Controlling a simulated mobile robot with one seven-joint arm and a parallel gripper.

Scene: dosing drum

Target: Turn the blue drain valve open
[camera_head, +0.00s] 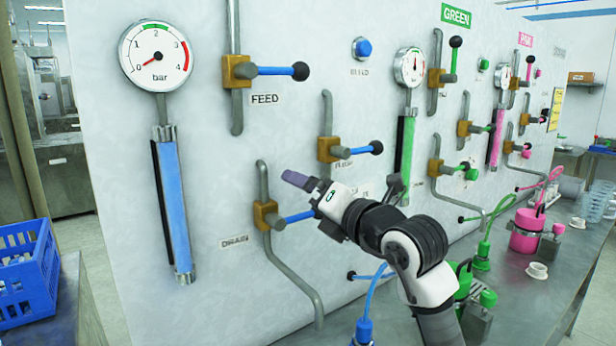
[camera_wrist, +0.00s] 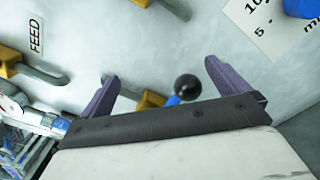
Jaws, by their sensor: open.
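The drain valve has a brass body (camera_head: 265,215) and a blue lever (camera_head: 299,216) on a grey pipe, beside the DRAIN label (camera_head: 235,240). The lever points right, roughly level, and its end is hidden by my gripper in the head view. My gripper (camera_head: 299,180) is at the lever's end, with a purple finger in front of the panel. In the wrist view, the black ball knob (camera_wrist: 188,87) shows between the two spread fingers of my gripper (camera_wrist: 162,78), with the brass body (camera_wrist: 150,100) behind it. The jaws look apart from the knob; depth is unclear.
The blue flush valve (camera_head: 330,149) is just above my gripper, and the feed valve (camera_head: 240,71) is higher left. A blue tube (camera_head: 172,205) and dial gauge (camera_head: 156,57) are left. Green and pink valves stand right. A blue crate (camera_head: 25,275) is lower left.

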